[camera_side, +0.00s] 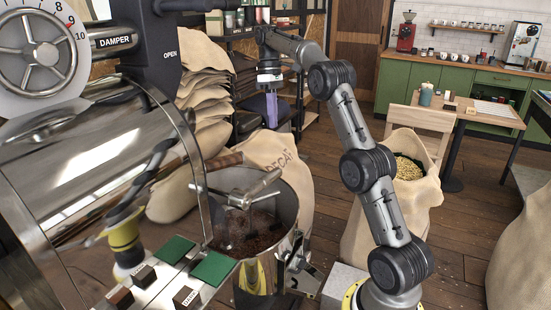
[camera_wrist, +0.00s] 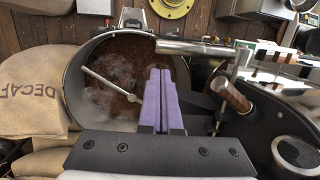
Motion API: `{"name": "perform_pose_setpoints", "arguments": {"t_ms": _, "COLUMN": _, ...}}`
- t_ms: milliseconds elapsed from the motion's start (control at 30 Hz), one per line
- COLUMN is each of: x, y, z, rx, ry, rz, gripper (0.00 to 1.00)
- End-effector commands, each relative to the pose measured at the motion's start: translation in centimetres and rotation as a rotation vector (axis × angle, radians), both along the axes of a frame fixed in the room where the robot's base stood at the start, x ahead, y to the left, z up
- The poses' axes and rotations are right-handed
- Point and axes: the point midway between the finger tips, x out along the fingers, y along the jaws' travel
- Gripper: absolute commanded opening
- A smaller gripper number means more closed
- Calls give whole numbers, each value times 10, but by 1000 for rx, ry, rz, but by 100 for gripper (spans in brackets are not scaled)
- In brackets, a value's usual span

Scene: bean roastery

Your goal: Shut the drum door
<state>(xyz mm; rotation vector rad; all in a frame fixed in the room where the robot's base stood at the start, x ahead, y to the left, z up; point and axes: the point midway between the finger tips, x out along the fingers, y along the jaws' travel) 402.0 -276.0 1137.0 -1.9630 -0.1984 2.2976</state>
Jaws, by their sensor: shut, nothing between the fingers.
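The roaster drum (camera_side: 95,160) is a shiny metal cylinder at the left of the side view. A wooden handle (camera_side: 222,161) sticks out from its front, and it also shows in the wrist view (camera_wrist: 232,96), right of my fingers. The drum door itself is not clearly visible; I cannot tell how far it stands open. In the wrist view, the roaster's dark front (camera_wrist: 262,125) lies at the right. My gripper (camera_side: 271,118) has purple fingers, shut and empty, pointing down above and behind the handle. The fingers also show in the wrist view (camera_wrist: 160,75), apart from the handle.
A round metal bin (camera_side: 283,195) with steaming brown beans (camera_side: 245,230) stands below the handle. A silver bar (camera_side: 250,188) crosses above it. The DECAF sack (camera_side: 275,158) stands close behind. An open bean sack (camera_side: 408,190) stands right of my arm.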

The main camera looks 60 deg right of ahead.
Motion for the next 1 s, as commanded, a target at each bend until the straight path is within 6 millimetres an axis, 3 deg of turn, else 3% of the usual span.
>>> {"name": "perform_pose_setpoints", "arguments": {"t_ms": 600, "x": -16, "y": 18, "z": -95, "rx": 1, "ry": 3, "rz": 2, "gripper": 0}}
{"name": "perform_pose_setpoints", "arguments": {"t_ms": 800, "x": -18, "y": 21, "z": -112, "rx": 0, "ry": 1, "rz": 1, "gripper": 0}}
{"name": "perform_pose_setpoints", "arguments": {"t_ms": 1000, "x": -19, "y": 21, "z": -116, "rx": -1, "ry": -1, "rz": 1, "gripper": 0}}
